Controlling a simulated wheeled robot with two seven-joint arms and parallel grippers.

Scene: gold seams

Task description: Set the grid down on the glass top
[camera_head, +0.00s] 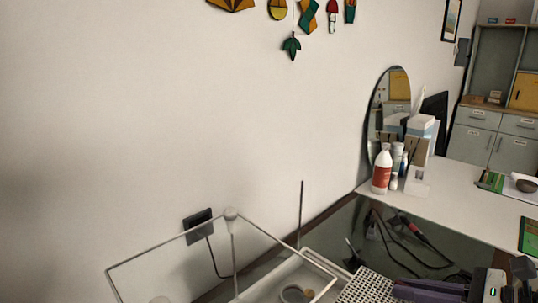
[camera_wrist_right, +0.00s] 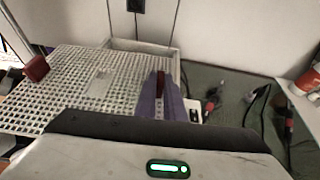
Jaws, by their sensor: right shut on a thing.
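The grid (camera_head: 368,289) is a white perforated plate at the bottom of the head view. It fills the left of the right wrist view (camera_wrist_right: 85,90). My right gripper (camera_wrist_right: 160,97) has purple fingers, shut on a dark red tab at the grid's edge; a second red tab (camera_wrist_right: 37,68) sits at the far left of the grid. The gripper also shows at the head view's lower right (camera_head: 400,290). My left gripper is not in view.
A white tray (camera_head: 318,271) with a thin frame (camera_head: 165,249) stands left of the grid. A white bottle with a red label (camera_head: 381,172) and a round mirror (camera_head: 376,100) stand behind.

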